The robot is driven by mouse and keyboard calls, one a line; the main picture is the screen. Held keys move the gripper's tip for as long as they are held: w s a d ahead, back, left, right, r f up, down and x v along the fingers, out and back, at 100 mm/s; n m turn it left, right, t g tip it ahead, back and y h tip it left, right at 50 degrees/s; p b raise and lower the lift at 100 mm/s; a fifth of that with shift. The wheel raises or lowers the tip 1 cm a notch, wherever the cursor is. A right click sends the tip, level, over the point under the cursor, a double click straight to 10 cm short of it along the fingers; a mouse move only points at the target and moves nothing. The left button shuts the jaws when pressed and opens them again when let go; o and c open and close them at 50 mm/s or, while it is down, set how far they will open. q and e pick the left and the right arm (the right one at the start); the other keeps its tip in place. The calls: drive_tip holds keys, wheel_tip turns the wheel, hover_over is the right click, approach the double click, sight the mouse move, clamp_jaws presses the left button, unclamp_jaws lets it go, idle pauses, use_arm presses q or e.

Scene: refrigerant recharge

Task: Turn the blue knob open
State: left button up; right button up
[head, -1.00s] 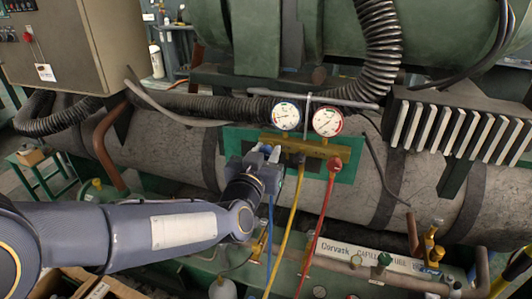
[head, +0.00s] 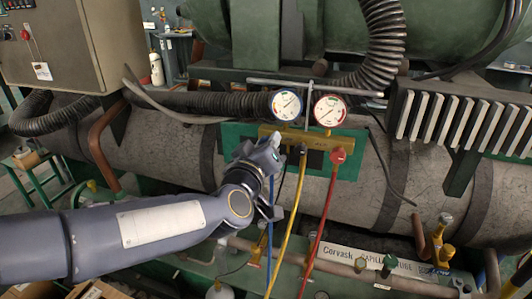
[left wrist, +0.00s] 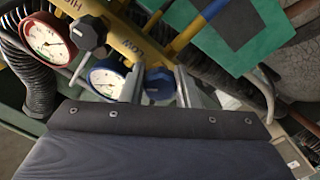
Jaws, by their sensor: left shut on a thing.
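The blue knob (left wrist: 158,83) is on the yellow manifold (left wrist: 128,40), beside the end marked LOW, in the left wrist view. My left gripper (left wrist: 160,92) has a finger on each side of the knob and is shut on it. In the head view my left gripper (head: 268,150) is at the left end of the manifold (head: 318,140) and mostly hides the knob. My right gripper is in neither view.
Two gauges, blue-rimmed (head: 286,105) and red-rimmed (head: 330,111), stand above the manifold. A red knob (head: 338,156) is at its right. Blue, yellow (head: 288,225) and red (head: 321,230) hoses hang below. A dark grey knob (left wrist: 87,35) is close to my gripper.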

use_arm(q)
drive_tip(key=n+b, duration=0.3)
drive_tip(key=n, duration=0.3)
drive_tip(key=shift+f+n+b, duration=0.15)
drive_tip(key=shift+n+b, duration=0.15)
drive_tip(key=n+b, duration=0.1)
drive_tip(key=n, duration=0.2)
drive_tip(key=shift+b, duration=0.4)
drive_tip(key=shift+n+b, duration=0.65)
drive_tip(key=shift+n, duration=1.05)
drive_tip(key=o, duration=1)
drive_tip(key=shift+r, duration=0.2)
drive_tip(key=shift+c, duration=0.2)
